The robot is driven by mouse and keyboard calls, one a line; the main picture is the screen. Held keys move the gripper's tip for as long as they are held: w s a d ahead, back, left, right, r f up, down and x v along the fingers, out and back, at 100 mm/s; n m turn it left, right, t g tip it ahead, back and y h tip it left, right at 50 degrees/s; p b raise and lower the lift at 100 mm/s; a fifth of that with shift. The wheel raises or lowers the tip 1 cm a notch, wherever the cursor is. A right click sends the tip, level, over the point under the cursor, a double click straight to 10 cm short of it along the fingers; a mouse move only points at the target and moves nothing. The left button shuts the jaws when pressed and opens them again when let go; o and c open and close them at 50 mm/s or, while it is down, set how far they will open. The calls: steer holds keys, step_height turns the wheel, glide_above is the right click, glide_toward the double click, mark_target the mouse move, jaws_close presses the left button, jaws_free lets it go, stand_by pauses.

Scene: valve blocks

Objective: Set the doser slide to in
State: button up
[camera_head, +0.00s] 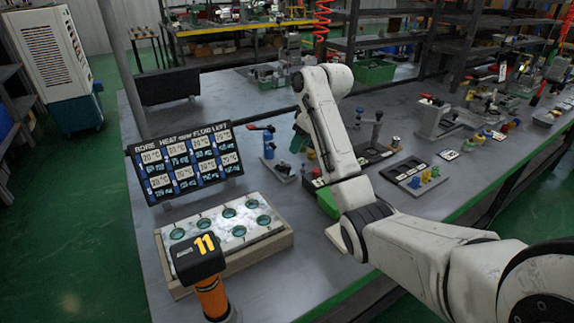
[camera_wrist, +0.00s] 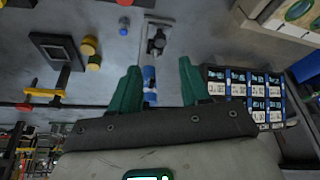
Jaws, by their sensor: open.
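My gripper (camera_head: 299,139) hangs over the bench at the middle of the head view, just right of a blue upright fixture (camera_head: 268,146). In the wrist view my gripper (camera_wrist: 160,68) shows two green fingers spread apart. A blue cylindrical part (camera_wrist: 150,76) shows between them, lined up with a grey metal plate with a dark fitting (camera_wrist: 156,40). No contact with the fingers is visible. I cannot tell for certain which part is the doser slide, or its in or out position. The arm hides part of this area in the head view.
A label board (camera_head: 187,163) stands left of the gripper; it also shows close to the right finger in the wrist view (camera_wrist: 243,92). A tray with round green wells (camera_head: 170,215) lies in front. A black-framed block (camera_wrist: 55,48) and yellow knobs are left in the wrist view.

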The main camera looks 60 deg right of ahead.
mark_target(289, 166)
steer(key=x, duration=0.9)
steer(key=shift+f, duration=0.2)
steer(key=shift+c, duration=0.4)
jaws_close()
